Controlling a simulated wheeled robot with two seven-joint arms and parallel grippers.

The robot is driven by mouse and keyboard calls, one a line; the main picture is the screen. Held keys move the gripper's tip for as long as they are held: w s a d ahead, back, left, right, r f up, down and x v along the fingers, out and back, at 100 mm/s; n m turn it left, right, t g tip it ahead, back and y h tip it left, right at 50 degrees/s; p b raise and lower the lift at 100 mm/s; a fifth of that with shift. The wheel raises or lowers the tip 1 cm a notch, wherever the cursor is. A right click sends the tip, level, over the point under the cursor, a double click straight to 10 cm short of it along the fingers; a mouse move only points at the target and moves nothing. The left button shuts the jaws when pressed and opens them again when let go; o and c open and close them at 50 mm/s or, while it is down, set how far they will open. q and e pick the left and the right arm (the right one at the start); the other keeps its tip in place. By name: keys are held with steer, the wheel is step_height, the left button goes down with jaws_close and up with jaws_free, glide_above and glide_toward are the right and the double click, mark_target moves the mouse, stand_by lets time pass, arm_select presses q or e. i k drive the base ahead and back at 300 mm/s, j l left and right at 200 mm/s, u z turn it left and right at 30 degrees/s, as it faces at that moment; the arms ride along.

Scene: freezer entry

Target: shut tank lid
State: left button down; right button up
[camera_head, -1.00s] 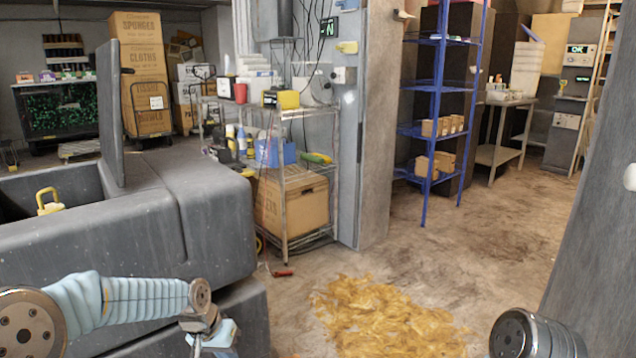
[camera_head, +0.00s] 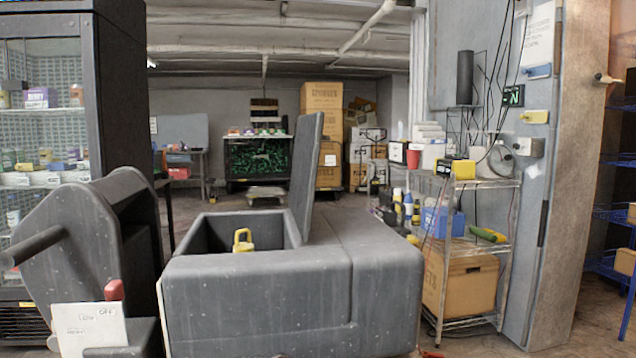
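The dark grey tank (camera_head: 268,300) stands in the middle of the view. Its lid (camera_head: 306,178) is raised almost upright, on the right side of the square opening. The opening shows a dark inside with a yellow handled object (camera_head: 243,241) in it. Neither of my grippers is in view now, so whether they are open or shut does not show.
A wire shelf cart (camera_head: 470,250) with boxes and tools stands right of the tank. A grey machine with a bar and a white label card (camera_head: 90,328) is at the left, before a glass-fronted cabinet (camera_head: 45,120). Brown boxes (camera_head: 322,120) stand behind.

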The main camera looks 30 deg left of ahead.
mark_target(309, 136)
steer(key=i+u, duration=0.2)
steer(key=u, duration=0.15)
steer(key=i+l+u, duration=0.1)
steer(key=u, duration=0.25)
steer(key=i+l+u, duration=0.15)
steer(key=i+u, duration=0.2)
steer(key=i+l+u, duration=0.1)
steer(key=l+u, duration=0.3)
steer(key=l, duration=0.2)
steer(key=l+u, duration=0.35)
steer(key=l, duration=0.25)
steer(key=l+u, duration=0.4)
steer(key=l, duration=0.25)
